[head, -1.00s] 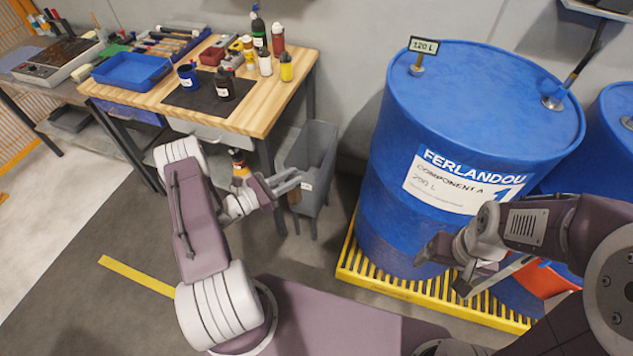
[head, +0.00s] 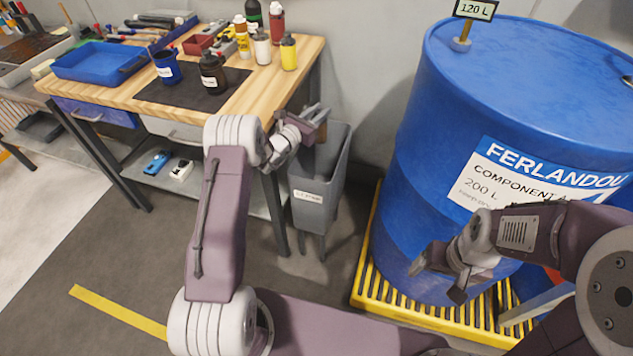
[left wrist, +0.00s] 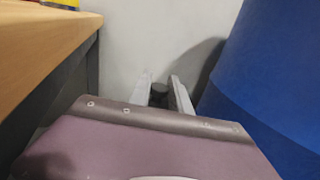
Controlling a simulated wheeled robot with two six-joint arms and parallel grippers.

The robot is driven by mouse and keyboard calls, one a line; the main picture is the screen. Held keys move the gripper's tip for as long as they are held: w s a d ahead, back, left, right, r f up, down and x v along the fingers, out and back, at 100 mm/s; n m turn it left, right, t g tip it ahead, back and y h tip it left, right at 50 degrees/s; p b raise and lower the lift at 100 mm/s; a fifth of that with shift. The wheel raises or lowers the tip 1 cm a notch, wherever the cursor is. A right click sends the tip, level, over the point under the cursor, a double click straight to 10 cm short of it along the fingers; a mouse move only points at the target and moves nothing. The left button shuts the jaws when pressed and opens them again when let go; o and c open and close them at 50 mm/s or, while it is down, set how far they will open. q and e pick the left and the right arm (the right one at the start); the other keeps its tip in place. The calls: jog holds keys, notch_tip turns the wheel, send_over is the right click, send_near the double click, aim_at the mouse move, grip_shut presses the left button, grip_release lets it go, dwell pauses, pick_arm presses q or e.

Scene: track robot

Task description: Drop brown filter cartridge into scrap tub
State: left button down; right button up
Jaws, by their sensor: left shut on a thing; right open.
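The scrap tub (head: 318,202) is a grey, narrow bin with a pale label, on the floor between the workbench and the big blue drum. My left gripper (head: 313,113) is raised at the tub's upper left rim in the head view; I cannot tell if it is right over the opening. It is shut on the brown filter cartridge. In the left wrist view only a dark round end of the cartridge (left wrist: 159,92) shows between the fingers; the rest is hidden. My right gripper (head: 437,281) is open and empty, in front of the drum.
The wooden workbench (head: 232,108) at left holds a blue tray (head: 100,62), bottles and a blue cup, its edge close to the tub. The blue drum (head: 420,150) stands on a yellow grated pallet (head: 400,308) at right.

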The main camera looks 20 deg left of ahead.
pick_arm(q)
jog(key=shift+w, duration=0.15)
jog(key=shift+a+f, duration=0.1)
jog(key=shift+f, duration=0.1)
notch_tip(320, 180, down, 6)
jog(key=b, duration=0.3)
jog(key=shift+r+b, duration=0.1)
jog(key=shift+b, duration=0.2)
jog(key=shift+r, duration=0.1)
jog(key=c, duration=1.1)
grip_release()
